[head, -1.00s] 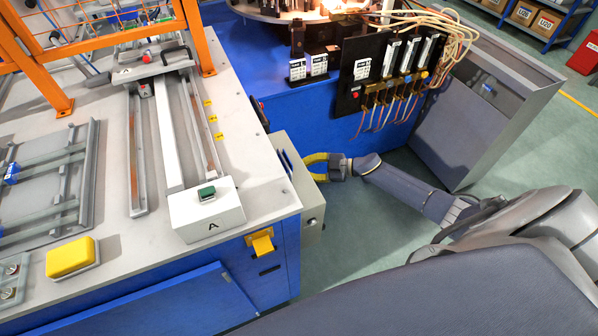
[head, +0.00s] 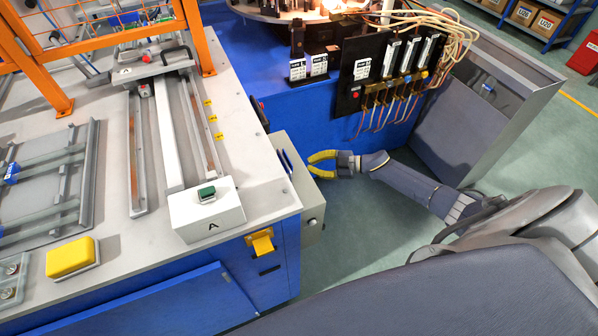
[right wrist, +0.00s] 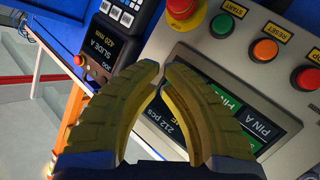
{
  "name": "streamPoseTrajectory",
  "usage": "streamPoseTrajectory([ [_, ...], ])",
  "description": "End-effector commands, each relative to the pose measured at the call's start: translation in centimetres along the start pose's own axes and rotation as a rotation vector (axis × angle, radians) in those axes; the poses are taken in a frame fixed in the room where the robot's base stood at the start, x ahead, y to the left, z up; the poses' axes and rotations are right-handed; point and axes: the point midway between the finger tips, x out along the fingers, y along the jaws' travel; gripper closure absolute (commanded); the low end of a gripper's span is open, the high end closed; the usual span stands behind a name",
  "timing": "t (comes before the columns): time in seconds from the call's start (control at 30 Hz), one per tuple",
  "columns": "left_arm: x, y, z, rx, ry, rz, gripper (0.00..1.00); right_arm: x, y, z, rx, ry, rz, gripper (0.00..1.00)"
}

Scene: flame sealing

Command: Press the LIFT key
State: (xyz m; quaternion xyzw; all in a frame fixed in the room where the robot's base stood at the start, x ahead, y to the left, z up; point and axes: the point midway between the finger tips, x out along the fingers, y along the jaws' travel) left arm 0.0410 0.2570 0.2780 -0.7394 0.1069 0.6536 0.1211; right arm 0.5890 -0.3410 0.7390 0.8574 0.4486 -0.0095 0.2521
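My right gripper (head: 312,166) has yellow fingers and is beside the grey control box (head: 314,208) on the bench's right side. In the right wrist view, its curved fingers (right wrist: 161,72) meet or nearly meet at the tips, with nothing seen between them. They are in front of the panel's screen (right wrist: 205,72), covering part of it; readable bits include "212 pcs" and "PIN A". Whether the tips touch the panel cannot be told. I cannot read a LIFT label on any key. My left gripper is not in view.
Near the screen are a red emergency knob (right wrist: 182,6), green START (right wrist: 221,25), orange RESET (right wrist: 265,50) and a red button (right wrist: 308,77). Green floor (head: 350,235) is open below the gripper.

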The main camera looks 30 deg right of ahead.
Motion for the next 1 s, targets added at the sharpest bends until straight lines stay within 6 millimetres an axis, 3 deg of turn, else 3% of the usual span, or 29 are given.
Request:
streamPoseTrajectory([
  [0.4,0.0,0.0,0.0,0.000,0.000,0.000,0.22,-2.4,1.3,1.3,-0.001,0.000,0.001,1.00],
  [1.0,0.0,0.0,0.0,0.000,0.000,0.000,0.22,-2.6,1.4,1.3,0.000,0.001,0.001,1.00],
])
